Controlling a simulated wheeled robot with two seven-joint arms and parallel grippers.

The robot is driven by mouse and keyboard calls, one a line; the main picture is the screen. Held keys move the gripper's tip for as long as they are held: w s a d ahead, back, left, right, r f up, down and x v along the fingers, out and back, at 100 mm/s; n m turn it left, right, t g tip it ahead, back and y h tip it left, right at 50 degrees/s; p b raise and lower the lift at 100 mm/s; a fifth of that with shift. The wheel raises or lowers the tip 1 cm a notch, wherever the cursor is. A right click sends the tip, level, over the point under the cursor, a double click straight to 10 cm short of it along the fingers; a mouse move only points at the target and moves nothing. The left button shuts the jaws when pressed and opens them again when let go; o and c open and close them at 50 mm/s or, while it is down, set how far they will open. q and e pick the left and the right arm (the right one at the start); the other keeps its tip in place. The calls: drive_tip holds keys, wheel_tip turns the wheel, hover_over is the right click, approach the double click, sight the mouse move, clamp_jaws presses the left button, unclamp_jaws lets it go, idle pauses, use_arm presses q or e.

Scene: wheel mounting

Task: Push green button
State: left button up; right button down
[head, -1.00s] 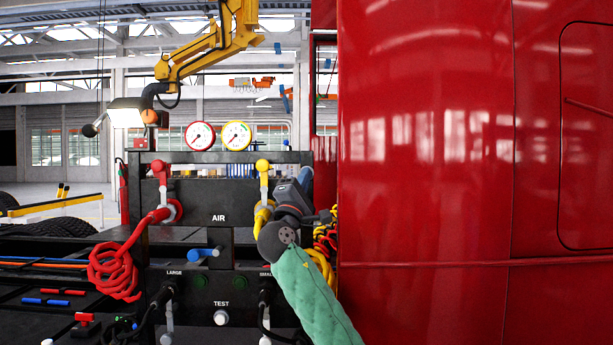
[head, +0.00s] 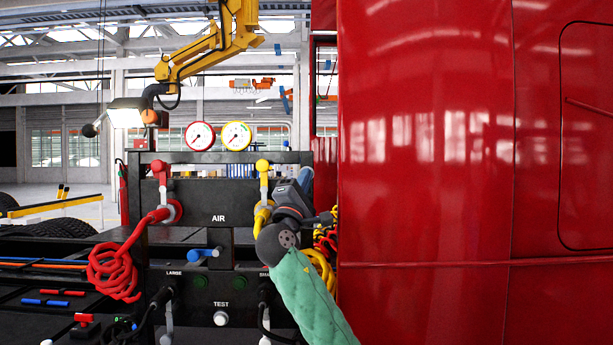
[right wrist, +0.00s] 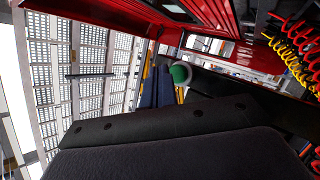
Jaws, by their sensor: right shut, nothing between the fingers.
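My right gripper (head: 304,180) reaches up beside the right side of the black AIR panel (head: 185,205), close to the red cab. Its jaws are shut and empty. In the right wrist view its blue fingers (right wrist: 160,82) show near the middle. A round green button-like thing with a pale rim (right wrist: 180,73) shows right beside the fingertips; I cannot tell whether they touch. In the head view that spot is covered by my gripper. Two dark green round buttons, a left one (head: 200,282) and a right one (head: 248,281), sit low on the panel. My left gripper is out of view.
Red (head: 115,270) and yellow (head: 320,265) coiled hoses hang by the panel. The red cab wall (head: 430,180) stands close on the right. Two gauges, one red-rimmed (head: 200,136) and one yellow-rimmed (head: 236,136), top the panel. A white TEST knob (head: 221,318) sits below.

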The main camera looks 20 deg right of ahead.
drive_tip(key=shift+s+a, duration=0.25)
drive_tip(key=shift+s, duration=0.65)
drive_tip(key=shift+s+a, duration=0.25)
drive_tip(key=shift+s, duration=0.65)
drive_tip(key=shift+s+a, duration=0.25)
drive_tip(key=shift+s, duration=0.65)
